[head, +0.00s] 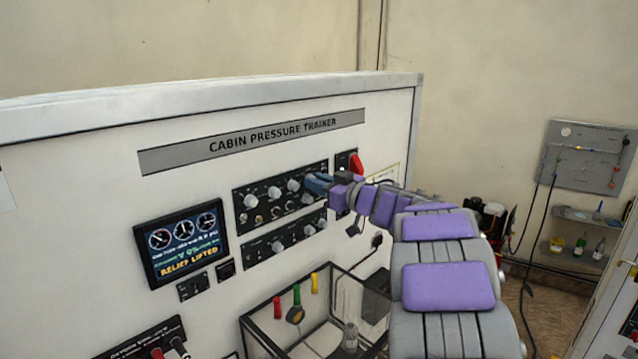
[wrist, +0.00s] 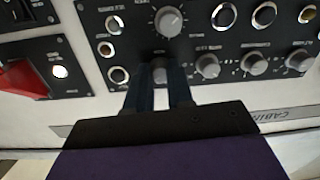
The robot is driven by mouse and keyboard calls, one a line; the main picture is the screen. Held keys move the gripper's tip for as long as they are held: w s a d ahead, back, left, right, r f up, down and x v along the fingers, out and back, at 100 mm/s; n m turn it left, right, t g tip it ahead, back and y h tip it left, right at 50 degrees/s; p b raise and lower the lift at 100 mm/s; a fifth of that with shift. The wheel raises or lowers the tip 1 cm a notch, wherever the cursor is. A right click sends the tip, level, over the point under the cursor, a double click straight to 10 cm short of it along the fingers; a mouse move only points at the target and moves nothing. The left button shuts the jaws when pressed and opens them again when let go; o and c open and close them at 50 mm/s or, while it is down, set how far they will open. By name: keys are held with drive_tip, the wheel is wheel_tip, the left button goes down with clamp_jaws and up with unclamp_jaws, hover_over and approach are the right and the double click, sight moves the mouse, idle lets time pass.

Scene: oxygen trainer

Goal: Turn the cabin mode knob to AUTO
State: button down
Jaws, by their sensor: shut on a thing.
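My gripper (head: 317,184) reaches to the right end of the top row on the upper black knob panel (head: 265,213). In the wrist view, which looks upside down, my gripper (wrist: 160,85) has its two dark fingers on either side of a small grey knob (wrist: 160,70) and is shut on it. The fingers cover most of this knob, so its pointer and setting are hidden. Its label cannot be read, so I cannot confirm that it is the cabin mode knob.
Similar grey knobs (wrist: 207,65) sit close beside the fingers, and a larger knob (wrist: 168,20) is near. A red switch cover (head: 356,163) is just right of the panel. A screen (head: 181,241) reads "RELIEF LIFTED". A clear-walled box (head: 262,335) stands below.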

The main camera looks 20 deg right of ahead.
drive_tip(key=shift+r+n, duration=0.1)
drive_tip(key=shift+n, duration=0.2)
drive_tip(key=shift+f+n+h+b, duration=0.2)
drive_tip(key=shift+n+b, duration=2.2)
drive_tip(key=shift+n, duration=2.35)
drive_tip(key=shift+f+n+h+b, duration=0.1)
drive_tip(key=shift+n+h+b, duration=0.1)
drive_tip(key=shift+n+b, duration=3.4)
drive_tip(key=shift+n+p, duration=1.15)
drive_tip(key=shift+n, duration=0.1)
drive_tip(key=c, duration=1)
unclamp_jaws()
drive_tip(key=shift+w, duration=0.15)
drive_tip(key=shift+r, duration=0.1)
drive_tip(key=shift+s, duration=0.2)
drive_tip(key=v, duration=1.7)
